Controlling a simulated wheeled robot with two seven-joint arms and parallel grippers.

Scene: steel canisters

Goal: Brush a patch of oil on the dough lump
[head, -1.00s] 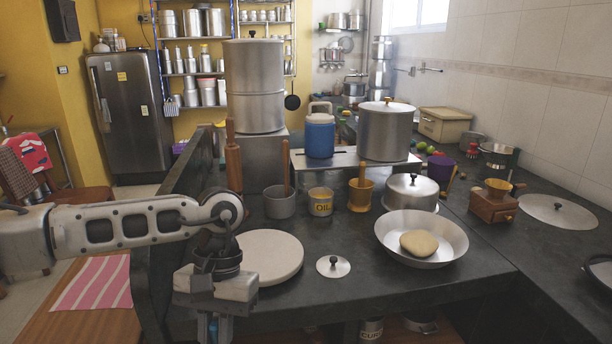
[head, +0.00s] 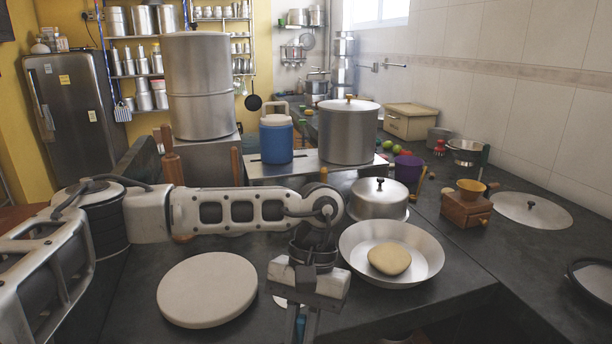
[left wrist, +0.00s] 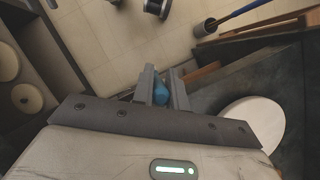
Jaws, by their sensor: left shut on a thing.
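The pale dough lump (head: 389,259) lies in a wide steel basin (head: 428,269) on the dark counter. My left gripper (head: 303,322) is left of the basin, over the counter's front edge, pointing down. It is shut on a blue thing (head: 300,325), which also shows between the fingers in the left wrist view (left wrist: 160,92). Most of this thing is hidden, and I cannot tell whether it is a brush. My left arm hides the spot behind it where the oil tin stood. My right gripper is not in view.
A round pale board (head: 208,289) lies left of the gripper, and it shows in the left wrist view (left wrist: 253,126). A lidded steel pot (head: 379,202) stands behind the basin. A wooden grinder (head: 465,209) and a flat lid (head: 532,210) are to the right.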

